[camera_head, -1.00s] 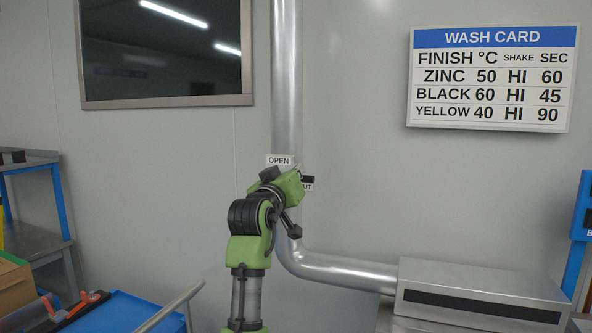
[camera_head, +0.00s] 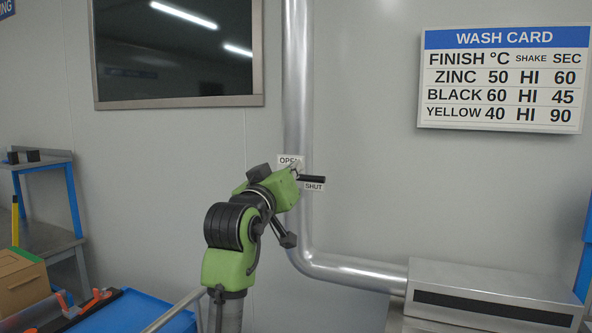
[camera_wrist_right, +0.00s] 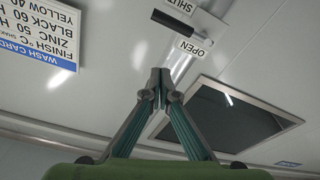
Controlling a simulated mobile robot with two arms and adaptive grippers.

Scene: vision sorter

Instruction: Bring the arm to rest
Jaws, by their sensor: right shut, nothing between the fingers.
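My right arm, green and black, rises in the head view in front of the duct. Its right gripper (camera_head: 296,168) is near the OPEN label (camera_head: 287,160) in that view, its fingers small and partly hard to see. In the right wrist view the fingers of the right gripper (camera_wrist_right: 161,76) meet at the tips with nothing between them. My left gripper is out of view.
A vertical metal duct (camera_head: 298,80) bends right into a steel box (camera_head: 490,285). A dark window (camera_head: 175,50) and a wash card (camera_head: 503,80) are on the wall. A blue-framed bench (camera_head: 45,235), a cardboard box (camera_head: 22,285) and a blue surface (camera_head: 130,312) are at lower left.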

